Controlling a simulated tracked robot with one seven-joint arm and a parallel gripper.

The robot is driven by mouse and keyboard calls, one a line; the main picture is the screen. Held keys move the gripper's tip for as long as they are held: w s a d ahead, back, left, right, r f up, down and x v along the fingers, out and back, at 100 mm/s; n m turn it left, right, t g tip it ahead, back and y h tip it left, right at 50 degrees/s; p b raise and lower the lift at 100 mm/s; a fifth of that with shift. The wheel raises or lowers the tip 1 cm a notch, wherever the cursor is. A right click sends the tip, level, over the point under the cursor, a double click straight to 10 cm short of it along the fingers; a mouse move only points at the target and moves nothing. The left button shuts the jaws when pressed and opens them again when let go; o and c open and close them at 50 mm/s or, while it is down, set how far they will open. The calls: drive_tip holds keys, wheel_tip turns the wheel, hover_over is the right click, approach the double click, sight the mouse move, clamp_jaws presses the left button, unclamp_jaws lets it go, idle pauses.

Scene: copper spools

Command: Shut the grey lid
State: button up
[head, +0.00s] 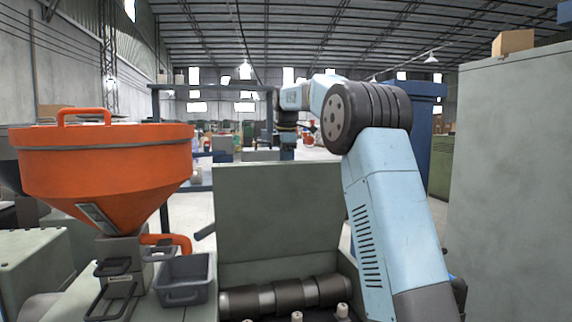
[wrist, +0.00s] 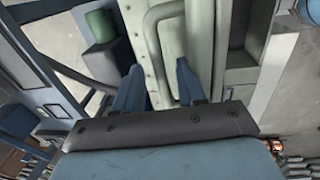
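The grey lid (head: 278,212) stands raised, nearly upright, at the back of a grey machine box in the head view. Below it, the box is open and shows dark rollers (head: 285,296). My gripper (wrist: 158,68) is open in the wrist view, its two blue fingers well apart. A pale grey-green panel with a bent bar handle (wrist: 168,20) lies beyond the fingers. I cannot tell whether this panel is the lid, or whether the fingers touch the bar. In the head view my arm reaches over to behind the lid's top edge, and the fingertips are hidden there.
An orange hopper (head: 105,172) stands at the left, with a small grey bin (head: 184,279) beside the box. A tall grey cabinet (head: 510,190) fills the right, with a cardboard box (head: 513,42) on top. Open floor shows behind the lid.

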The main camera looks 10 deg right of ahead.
clamp_jaws()
idle(0.4)
